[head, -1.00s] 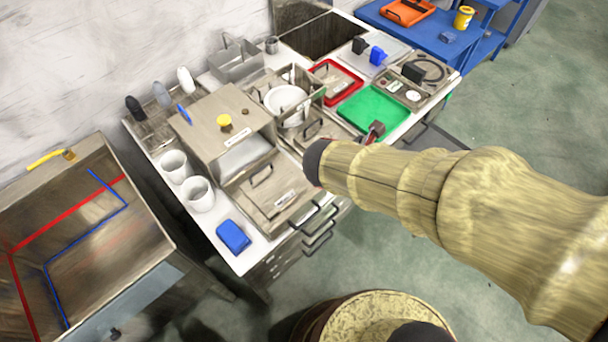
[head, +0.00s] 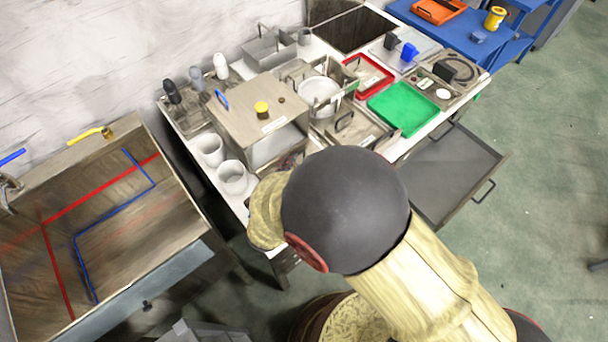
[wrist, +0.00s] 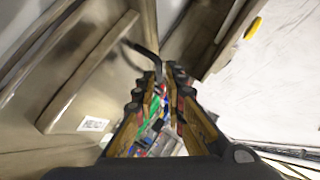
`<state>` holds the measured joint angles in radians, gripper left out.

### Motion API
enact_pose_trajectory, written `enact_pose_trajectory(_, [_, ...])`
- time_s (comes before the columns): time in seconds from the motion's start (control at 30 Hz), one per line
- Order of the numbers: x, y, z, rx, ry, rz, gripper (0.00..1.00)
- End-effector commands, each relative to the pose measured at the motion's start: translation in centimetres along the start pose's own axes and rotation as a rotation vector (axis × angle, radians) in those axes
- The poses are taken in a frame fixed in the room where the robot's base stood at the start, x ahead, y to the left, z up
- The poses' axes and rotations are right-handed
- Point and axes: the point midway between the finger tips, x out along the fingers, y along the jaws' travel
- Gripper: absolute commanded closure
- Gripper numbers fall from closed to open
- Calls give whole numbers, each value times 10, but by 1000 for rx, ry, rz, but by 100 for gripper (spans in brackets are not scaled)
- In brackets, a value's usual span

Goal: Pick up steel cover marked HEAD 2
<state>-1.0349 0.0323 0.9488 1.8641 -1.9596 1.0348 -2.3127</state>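A steel cover (wrist: 62,72) fills the left of the wrist view, with a small white label (wrist: 92,124) whose text is too blurred to read surely. A dark bar handle (wrist: 144,48) stands out from it and reaches close to the fingertips. My gripper (wrist: 163,82) is open, with a gap between its two fingers; I cannot tell whether they touch the handle. In the head view my arm hides the gripper and the front of the bench where a handled cover showed earlier. Another handled steel cover (head: 340,130) lies behind my arm.
A steel box (head: 243,108) with a yellow knob (head: 262,108) and two white cups (head: 232,177) stand left of my arm. A red tray (head: 372,70) and a green tray (head: 403,108) lie at right. An open drawer (head: 445,170) juts into the aisle. A sink (head: 120,220) is at left.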

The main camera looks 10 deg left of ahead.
Motion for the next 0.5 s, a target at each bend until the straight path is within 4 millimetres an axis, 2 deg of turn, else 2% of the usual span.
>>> enact_pose_trajectory(0.27, [40,4,2,3,3,1,88])
enact_pose_trajectory(0.5, [44,1,1,2,1,0,88])
